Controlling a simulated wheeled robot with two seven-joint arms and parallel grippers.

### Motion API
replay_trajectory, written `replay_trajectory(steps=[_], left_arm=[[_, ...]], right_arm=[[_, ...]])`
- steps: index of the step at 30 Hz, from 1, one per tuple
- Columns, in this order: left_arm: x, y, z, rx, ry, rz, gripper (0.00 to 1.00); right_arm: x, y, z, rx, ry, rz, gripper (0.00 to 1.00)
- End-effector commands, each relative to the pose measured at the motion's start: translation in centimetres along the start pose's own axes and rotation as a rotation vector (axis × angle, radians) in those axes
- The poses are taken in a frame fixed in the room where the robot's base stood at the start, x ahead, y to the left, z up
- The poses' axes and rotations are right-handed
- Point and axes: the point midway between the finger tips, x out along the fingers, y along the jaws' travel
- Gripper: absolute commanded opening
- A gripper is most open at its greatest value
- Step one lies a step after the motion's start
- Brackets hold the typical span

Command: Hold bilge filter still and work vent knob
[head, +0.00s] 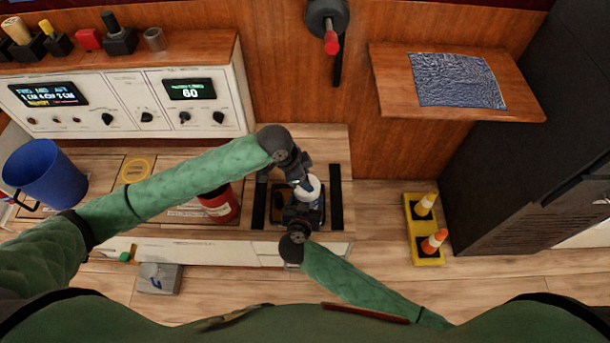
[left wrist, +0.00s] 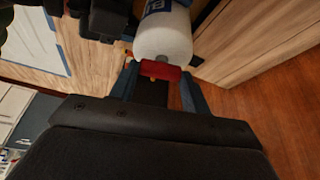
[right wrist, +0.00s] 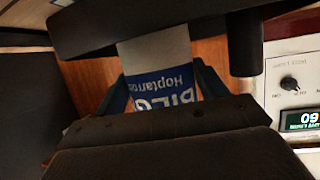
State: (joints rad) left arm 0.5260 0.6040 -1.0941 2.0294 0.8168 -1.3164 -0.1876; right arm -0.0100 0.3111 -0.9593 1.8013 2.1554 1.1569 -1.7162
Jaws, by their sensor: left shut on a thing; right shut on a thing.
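The bilge filter (head: 308,187) is a white cylinder with a blue label, standing between my two grippers at the counter's front. In the right wrist view my right gripper (right wrist: 160,88) is shut on the filter's blue-and-white labelled body (right wrist: 158,62). In the left wrist view my left gripper (left wrist: 158,82) is shut on a red vent knob (left wrist: 163,70) at one end of the white filter body (left wrist: 163,38). In the head view the knob is hidden, and my wrists cover much of the filter.
A red canister (head: 219,205) stands just left of the filter, below my left forearm. A blue mug (head: 45,172) is at the far left. A control panel (head: 135,103) stands behind. A wall shelf (head: 390,85) and a yellow cone tray (head: 424,255) are at the right.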

Motion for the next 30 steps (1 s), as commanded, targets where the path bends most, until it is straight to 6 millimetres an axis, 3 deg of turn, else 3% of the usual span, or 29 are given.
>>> replay_trajectory(steps=[10,26,27,30], left_arm=[[-0.01,0.08,-0.01,-0.122,0.001,-0.050,0.24],[-0.03,0.04,-0.01,-0.140,0.001,-0.059,0.24],[-0.03,0.04,-0.02,-0.140,0.001,-0.059,0.55],[-0.03,0.06,-0.01,-0.140,0.001,-0.058,0.69]], right_arm=[[-0.01,0.00,-0.09,0.000,0.001,0.000,0.29],[0.00,0.00,-0.09,0.001,0.001,0.000,0.29],[0.00,0.00,-0.09,0.001,0.001,0.000,0.29],[0.00,0.00,-0.10,0.001,0.001,0.000,0.29]])
